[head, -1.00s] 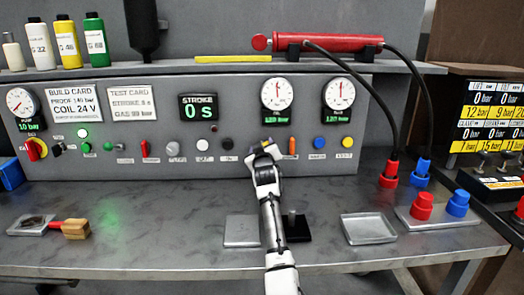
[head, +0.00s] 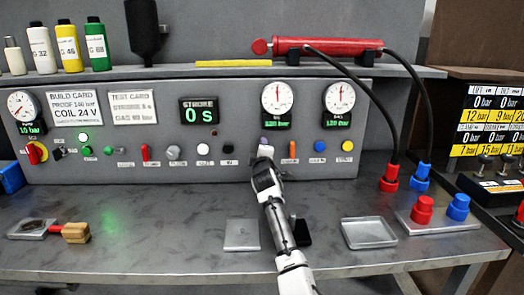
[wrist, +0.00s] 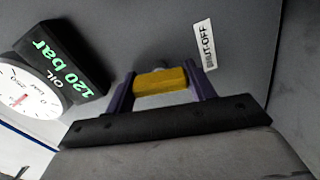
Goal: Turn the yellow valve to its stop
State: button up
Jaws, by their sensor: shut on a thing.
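The yellow valve (wrist: 160,81) shows in the wrist view as a short yellow bar handle in front of the grey panel. My gripper (wrist: 158,88) has its two purple fingers shut on the bar, one at each end. The bar lies nearly level in this view, while the shut-off label (wrist: 204,44) beside it runs steeply. In the head view my gripper (head: 265,148) is at the panel below the oil gauge (head: 277,99), and it hides the valve there.
An orange lever (head: 292,148) and a blue knob (head: 320,146) sit close to the right of my gripper. A black knob (head: 228,148) is to its left. A flat grey plate (head: 241,235) and a metal tray (head: 369,232) lie on the bench below.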

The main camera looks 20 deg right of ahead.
jog(key=shift+n, duration=1)
jog(key=o, duration=1)
jog(key=shift+p, duration=0.3)
jog(key=shift+b+v, duration=1.85)
jog(key=shift+v, duration=5.1)
